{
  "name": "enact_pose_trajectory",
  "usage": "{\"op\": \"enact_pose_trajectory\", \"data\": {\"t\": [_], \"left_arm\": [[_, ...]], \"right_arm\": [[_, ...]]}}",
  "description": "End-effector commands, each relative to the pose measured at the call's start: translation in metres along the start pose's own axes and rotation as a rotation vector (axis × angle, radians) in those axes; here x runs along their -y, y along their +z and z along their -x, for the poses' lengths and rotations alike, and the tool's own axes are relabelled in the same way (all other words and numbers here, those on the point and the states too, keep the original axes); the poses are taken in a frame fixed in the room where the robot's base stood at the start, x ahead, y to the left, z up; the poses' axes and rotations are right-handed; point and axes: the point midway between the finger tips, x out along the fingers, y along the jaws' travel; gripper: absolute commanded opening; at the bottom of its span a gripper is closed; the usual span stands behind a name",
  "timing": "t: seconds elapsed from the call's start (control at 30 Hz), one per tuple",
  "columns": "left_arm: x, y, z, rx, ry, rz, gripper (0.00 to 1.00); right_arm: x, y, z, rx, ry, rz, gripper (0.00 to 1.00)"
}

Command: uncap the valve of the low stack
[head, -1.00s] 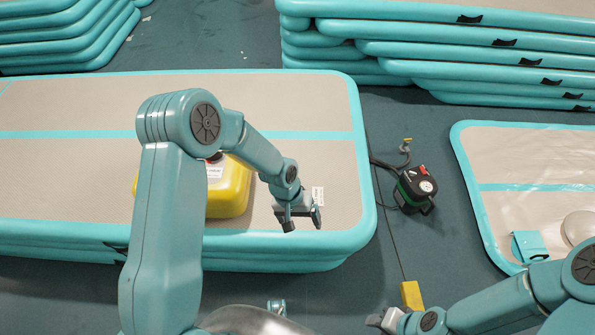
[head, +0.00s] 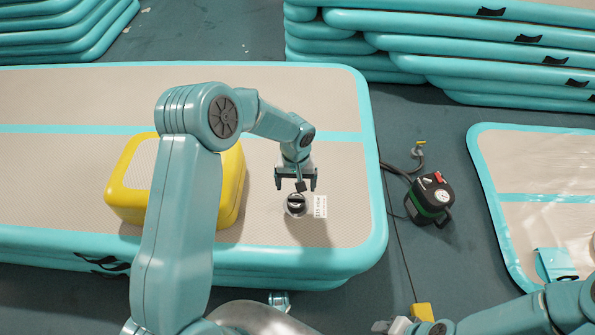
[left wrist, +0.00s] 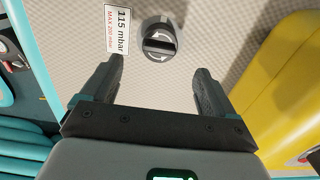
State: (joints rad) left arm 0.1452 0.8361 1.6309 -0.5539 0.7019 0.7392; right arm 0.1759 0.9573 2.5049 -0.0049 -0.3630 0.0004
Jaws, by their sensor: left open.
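The low stack (head: 60,185) of beige and teal inflatable tracks lies across the left and middle of the head view. The round dark valve cap (head: 296,204) with a raised bar sits on its top near the right end. It also shows in the left wrist view (left wrist: 158,41), beyond the fingertips, with curved arrows around the bar. My left gripper (head: 296,185) is open and empty, close to the cap, fingers apart on either side of its line. My right gripper (head: 389,325) is at the bottom edge, partly cut off; its jaws are unclear.
A white pressure label (head: 320,206) lies beside the cap. A yellow block (head: 232,190) sits on the stack, partly behind my left arm. A black pump (head: 431,200) with a hose stands on the floor at right. A flat track (head: 530,160) lies further right; a taller stack (head: 440,45) stands behind.

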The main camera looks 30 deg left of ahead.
Motion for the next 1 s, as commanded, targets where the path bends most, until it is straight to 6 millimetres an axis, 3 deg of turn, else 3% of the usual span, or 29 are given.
{"op": "enact_pose_trajectory", "data": {"t": [0.03, 0.2, 0.4, 0.83, 0.87, 1.0], "left_arm": [[0.000, 0.001, -0.015, 0.002, -0.001, -0.002, 0.88], [0.000, 0.000, -0.050, 0.002, 0.000, -0.001, 0.88], [-0.001, -0.002, -0.078, 0.000, 0.000, -0.003, 0.88], [-0.002, -0.004, -0.088, -0.001, 0.001, -0.002, 0.88], [-0.002, -0.004, -0.088, -0.001, 0.001, -0.002, 0.82], [-0.002, -0.004, -0.087, -0.001, 0.001, -0.002, 0.36]], "right_arm": [[-0.002, 0.000, -0.005, 0.000, 0.000, 0.000, 0.43], [-0.005, 0.000, -0.013, 0.000, 0.000, 0.000, 0.43], [-0.007, 0.000, -0.018, 0.000, 0.000, 0.000, 0.43], [-0.007, 0.000, -0.019, 0.000, 0.000, 0.000, 0.43], [-0.007, 0.000, -0.019, 0.000, 0.000, 0.000, 0.43], [-0.007, 0.000, -0.019, 0.000, 0.000, 0.000, 0.43]]}}
